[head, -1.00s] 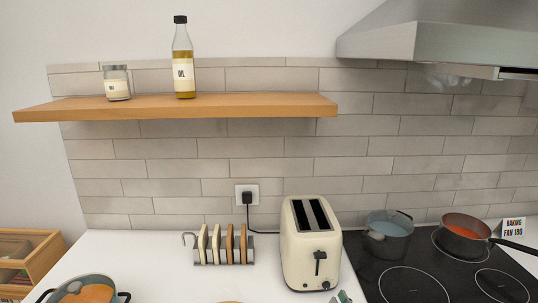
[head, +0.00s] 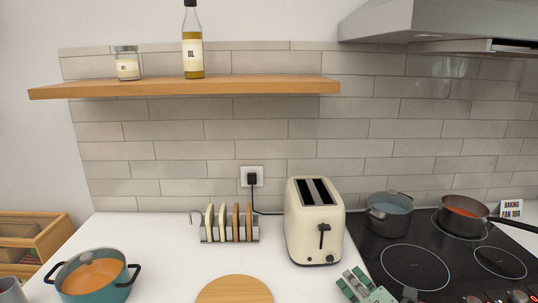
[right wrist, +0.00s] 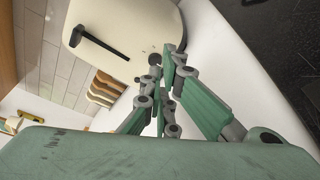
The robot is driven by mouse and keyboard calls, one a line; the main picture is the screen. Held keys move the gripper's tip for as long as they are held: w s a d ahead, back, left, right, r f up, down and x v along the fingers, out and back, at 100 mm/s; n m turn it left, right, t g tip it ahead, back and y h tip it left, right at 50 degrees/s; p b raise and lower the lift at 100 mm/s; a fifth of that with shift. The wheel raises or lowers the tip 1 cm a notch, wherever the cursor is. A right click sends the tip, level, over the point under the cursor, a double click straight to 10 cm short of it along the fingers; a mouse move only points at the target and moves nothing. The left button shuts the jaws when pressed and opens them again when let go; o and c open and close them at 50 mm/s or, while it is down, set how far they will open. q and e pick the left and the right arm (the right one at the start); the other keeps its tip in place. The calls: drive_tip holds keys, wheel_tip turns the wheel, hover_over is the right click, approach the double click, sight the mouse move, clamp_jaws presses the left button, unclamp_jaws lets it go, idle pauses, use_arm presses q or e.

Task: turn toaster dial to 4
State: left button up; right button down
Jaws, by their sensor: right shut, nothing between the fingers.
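The cream toaster (head: 306,222) stands on the white counter, with two slots on top and a black lever (head: 324,232) on its front. A small dark dial (head: 330,259) sits low on the front; its setting is too small to read. My right gripper (head: 352,278), green and grey, is just in front of the toaster's lower right corner. In the right wrist view the shut, empty fingertips (right wrist: 167,58) are close to the toaster's (right wrist: 125,22) lower front; I cannot tell whether they touch. They partly hide the dial area there. My left gripper is not in view.
The black hob (head: 415,265) with two pots is right of the toaster. A toast rack (head: 229,236) stands to its left, and a round wooden board (head: 235,290) and teal pot (head: 95,278) lie nearer. A shelf (head: 190,86) hangs above.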

sight(333, 256)
drive_tip(key=w+b, duration=0.1)
drive_tip(key=w, duration=0.4)
drive_tip(key=shift+w+a, duration=0.1)
drive_tip(key=shift+a, duration=0.05)
drive_tip(key=shift+w+b, duration=0.3)
drive_tip(key=shift+w, duration=0.5)
drive_tip(key=shift+s+a+f, duration=0.15)
drive_tip(key=shift+a+f, duration=0.05)
drive_tip(key=shift+a, duration=0.5)
idle(0.4)
drive_tip(key=shift+a+r+p, duration=0.2)
drive_tip(key=shift+r+p, duration=0.25)
drive_tip(key=shift+p, duration=0.75)
drive_tip(key=shift+d+r, duration=0.1)
drive_tip(key=shift+r, duration=0.15)
